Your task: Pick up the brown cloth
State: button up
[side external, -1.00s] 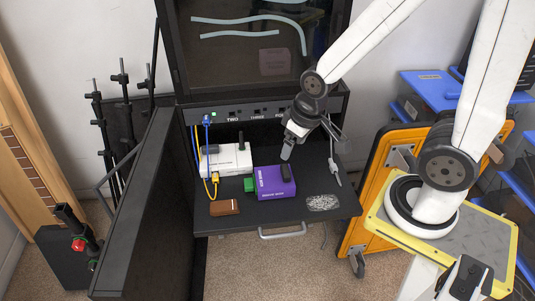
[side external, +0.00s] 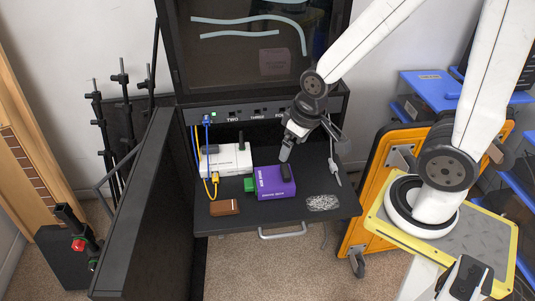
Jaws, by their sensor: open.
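The brown cloth (side external: 224,207) lies folded, small and flat at the front left of the black pull-out shelf (side external: 260,222). My gripper (side external: 288,154) is up and to the right of it, above the back of the purple box (side external: 273,184). The gripper is open, and nothing shows between its fingers. A clear gap separates it from the cloth.
A white box (side external: 229,160) with blue and yellow cables stands behind the cloth. A green connector (side external: 249,184) sticks out left of the purple box. A grey speckled patch (side external: 323,202) lies at the shelf's front right. The black door (side external: 135,210) stands open at left.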

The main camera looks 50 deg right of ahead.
jog(key=shift+w, duration=0.1)
jog(key=n+g+y, duration=0.1)
jog(key=n+g, duration=0.1)
jog(key=n, duration=0.7)
send_over(225, 205)
jog(key=f, duration=1.5)
jog(key=s+d+f, duration=0.1)
jog(key=f, duration=0.7)
jog(key=shift+f, duration=0.35)
jog(key=shift+w+a+f, duration=0.1)
jog(key=shift+f, duration=0.2)
jog(key=shift+f, duration=0.1)
jog(key=shift+w+a+f, duration=0.1)
jog(key=shift+f, duration=1.1)
